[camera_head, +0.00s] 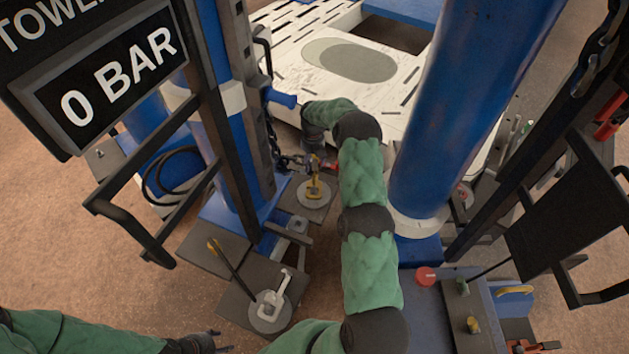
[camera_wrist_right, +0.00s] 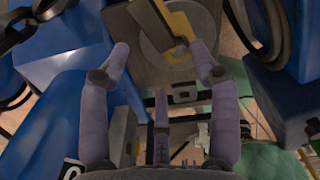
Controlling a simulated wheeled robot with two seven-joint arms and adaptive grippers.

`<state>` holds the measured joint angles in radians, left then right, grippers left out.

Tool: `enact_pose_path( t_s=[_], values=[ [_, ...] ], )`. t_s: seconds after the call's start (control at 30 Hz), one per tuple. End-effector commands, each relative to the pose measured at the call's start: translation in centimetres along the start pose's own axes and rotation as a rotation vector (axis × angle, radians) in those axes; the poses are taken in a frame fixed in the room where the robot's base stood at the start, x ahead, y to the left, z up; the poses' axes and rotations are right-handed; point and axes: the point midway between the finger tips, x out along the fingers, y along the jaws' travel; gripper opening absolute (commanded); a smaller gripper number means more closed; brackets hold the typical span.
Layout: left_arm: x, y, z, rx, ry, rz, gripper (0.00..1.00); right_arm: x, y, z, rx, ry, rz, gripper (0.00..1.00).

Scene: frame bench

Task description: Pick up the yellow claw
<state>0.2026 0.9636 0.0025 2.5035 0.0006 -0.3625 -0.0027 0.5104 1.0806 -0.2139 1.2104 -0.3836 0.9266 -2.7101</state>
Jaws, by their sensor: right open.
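The yellow claw (camera_head: 315,184) stands on a pale round disc on a dark plate, left of the blue column. In the right wrist view the claw (camera_wrist_right: 180,24) shows at the top, partly cut off, with a grey-brown part across it. My right gripper (camera_wrist_right: 159,48) is open, its fingers spread on both sides below the claw, with nothing between them. In the head view the right gripper (camera_head: 318,160) is small and dark, just behind the claw, and its fingers are hard to make out. My left gripper (camera_head: 220,343) is at the bottom edge, away from the claw.
A white claw-like part (camera_head: 272,304) sits on another disc in front. A blue post (camera_head: 233,130) with a chain stands left of the claw, and a thick blue column (camera_head: 462,100) stands right. A white slotted bench (camera_head: 350,25) lies behind. A pressure display (camera_head: 110,80) hangs upper left.

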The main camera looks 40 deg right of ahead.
Motion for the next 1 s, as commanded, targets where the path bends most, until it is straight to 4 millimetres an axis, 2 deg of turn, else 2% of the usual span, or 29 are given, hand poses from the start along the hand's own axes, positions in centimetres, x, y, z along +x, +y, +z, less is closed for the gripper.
enact_pose_path(
  t_s=[0.17,0.4,0.53,0.77,0.8,0.83,1.0],
  values=[
    [0.7,-0.2,0.0,0.000,0.000,0.000,0.51,1.6,0.0,0.1,0.000,-0.001,0.000,0.62],
    [2.3,-0.8,-0.1,0.000,0.000,0.000,0.51,5.0,-0.1,0.3,0.000,0.000,0.000,0.62],
    [2.6,-0.9,-0.1,0.000,0.000,0.000,0.51,5.8,-0.1,0.4,0.000,-0.002,0.001,0.62],
    [2.5,-0.9,-0.1,0.000,0.000,0.000,0.51,5.8,-0.1,0.4,0.000,-0.002,0.001,0.62],
    [2.5,-0.9,-0.1,0.000,0.000,0.000,0.51,5.8,-0.1,0.4,0.000,-0.002,0.000,0.59],
    [2.5,-0.9,-0.1,0.000,0.000,0.000,0.51,5.8,-0.1,0.4,0.000,-0.002,0.000,0.51],
    [2.5,-0.9,-0.1,0.000,0.000,0.000,0.51,5.8,-0.1,0.3,0.000,-0.002,0.000,0.03]
  ],
)
